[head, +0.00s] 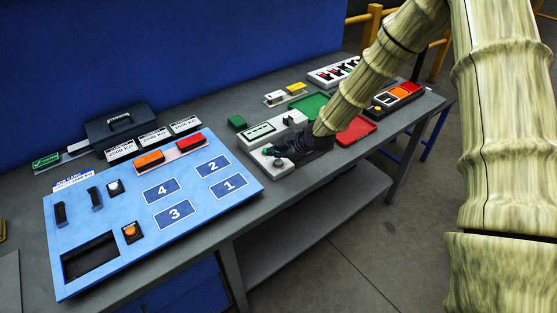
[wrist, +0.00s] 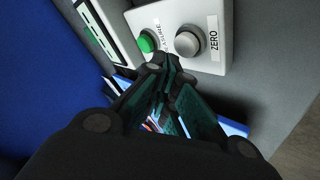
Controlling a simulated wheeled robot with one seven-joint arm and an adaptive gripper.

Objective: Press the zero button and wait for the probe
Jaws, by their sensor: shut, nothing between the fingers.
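The zero button is a round grey button (wrist: 188,42) on a white control box (wrist: 222,62), beside a label reading ZERO. A green button (wrist: 148,41) sits to its left on the same box, its label partly hidden. My gripper (wrist: 165,62) is shut and empty. In the wrist view its fingertips show just below the two buttons, nearer the green one; I cannot tell if they touch the box. In the head view my gripper (head: 276,156) is low over the white box (head: 272,168), partly covering it. I cannot identify a probe.
A blue panel (head: 205,214) with numbered areas and red and orange blocks lies left of the box. A white display unit (head: 262,133) stands behind the box. A red tray (head: 356,130), a green tray (head: 310,105) and an orange-black device (head: 400,97) are to the right.

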